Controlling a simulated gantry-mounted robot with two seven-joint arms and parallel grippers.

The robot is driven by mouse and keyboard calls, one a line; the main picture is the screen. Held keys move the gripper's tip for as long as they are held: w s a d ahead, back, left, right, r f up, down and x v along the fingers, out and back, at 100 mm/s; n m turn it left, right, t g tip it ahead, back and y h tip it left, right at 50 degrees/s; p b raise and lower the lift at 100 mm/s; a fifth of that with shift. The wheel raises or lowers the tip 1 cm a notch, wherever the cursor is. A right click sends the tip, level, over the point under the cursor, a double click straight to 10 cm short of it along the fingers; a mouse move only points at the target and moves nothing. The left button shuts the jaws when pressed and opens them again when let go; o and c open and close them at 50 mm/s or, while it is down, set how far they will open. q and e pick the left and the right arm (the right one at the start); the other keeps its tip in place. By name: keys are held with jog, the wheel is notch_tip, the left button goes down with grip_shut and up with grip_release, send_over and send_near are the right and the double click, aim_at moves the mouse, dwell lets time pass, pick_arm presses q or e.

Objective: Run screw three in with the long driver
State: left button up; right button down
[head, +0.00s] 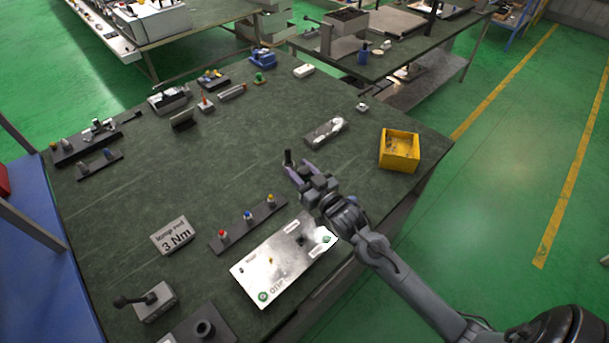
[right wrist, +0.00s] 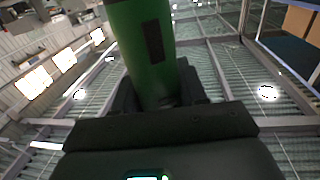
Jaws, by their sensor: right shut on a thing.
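My right gripper (head: 298,172) is above the table's right part, beyond the white plate. It is shut on a green cylinder (right wrist: 145,50) with a dark patch, seen in the right wrist view; it looks like a tool handle, but I cannot tell whether it is the long driver. In the head view a short dark upright piece (head: 288,157) shows at the fingertips. The white plate (head: 262,268) has printed marks and a dark spot; no screw three can be made out. A dark rack (head: 235,230) holds red-, blue- and yellow-topped pieces. My left gripper is not in view.
A yellow bin (head: 399,150) stands near the right edge. A grey tray (head: 325,133) lies beyond the gripper. A "3 Nm" card (head: 173,236) and a block with a lever (head: 155,303) are at the left front. Several small racks line the back. The table's middle is clear.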

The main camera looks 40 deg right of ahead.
jog(key=shift+r, duration=0.1)
dwell(0.3)
notch_tip(320, 180, down, 5)
jog(key=shift+f+b, duration=0.15)
jog(key=shift+b, duration=0.8)
jog(key=shift+p, duration=0.35)
dwell(0.4)
jog(key=shift+p, duration=0.3)
jog(key=shift+f, duration=0.3)
dwell(0.8)
